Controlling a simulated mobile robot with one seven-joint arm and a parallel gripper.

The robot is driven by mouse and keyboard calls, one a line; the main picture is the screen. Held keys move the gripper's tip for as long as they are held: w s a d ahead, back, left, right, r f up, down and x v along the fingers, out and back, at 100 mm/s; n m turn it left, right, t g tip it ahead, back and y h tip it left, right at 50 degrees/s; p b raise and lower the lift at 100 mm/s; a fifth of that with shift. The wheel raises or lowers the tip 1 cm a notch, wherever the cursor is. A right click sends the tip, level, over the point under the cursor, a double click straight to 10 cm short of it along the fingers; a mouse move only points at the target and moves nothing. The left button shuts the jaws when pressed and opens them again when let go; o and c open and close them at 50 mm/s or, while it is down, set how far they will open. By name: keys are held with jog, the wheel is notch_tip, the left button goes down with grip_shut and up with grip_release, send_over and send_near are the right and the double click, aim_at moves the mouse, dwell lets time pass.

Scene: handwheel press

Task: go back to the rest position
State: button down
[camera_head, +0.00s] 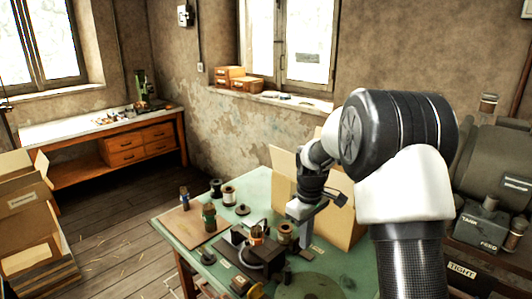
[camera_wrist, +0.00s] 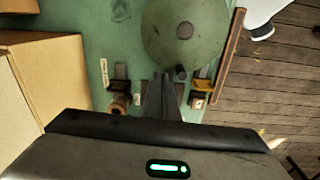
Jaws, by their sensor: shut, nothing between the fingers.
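My gripper (camera_head: 304,240) hangs fingers-down over the green worktable (camera_head: 345,266) in the head view. In the wrist view my gripper (camera_wrist: 165,82) shows its two dark fingers together with nothing between them. A round green disc (camera_wrist: 184,32) with a dark centre lies just past the fingertips there. It also shows, partly cut off, at the table's front in the head view (camera_head: 311,286). Whether the fingertips touch anything below cannot be told.
An open cardboard box (camera_head: 284,163) stands close behind my gripper. A black device (camera_head: 262,252), spools (camera_head: 229,195) and a brown board (camera_head: 190,226) crowd the table's left part. Grey machinery (camera_head: 495,165) stands at the right. Stacked cartons (camera_head: 22,205) stand at the left; plank floor (camera_head: 110,225) lies between.

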jog(key=s+r+m+t, duration=0.3)
jog(key=s+r+m, duration=0.1)
jog(key=s+r, duration=1.2)
jog(key=s+r+m+t, duration=0.2)
jog(key=s+m, duration=0.2)
jog(key=s, duration=0.9)
jog(key=shift+s+d+r, duration=0.25)
jog(key=shift+d+r, duration=0.05)
jog(key=shift+r, duration=0.05)
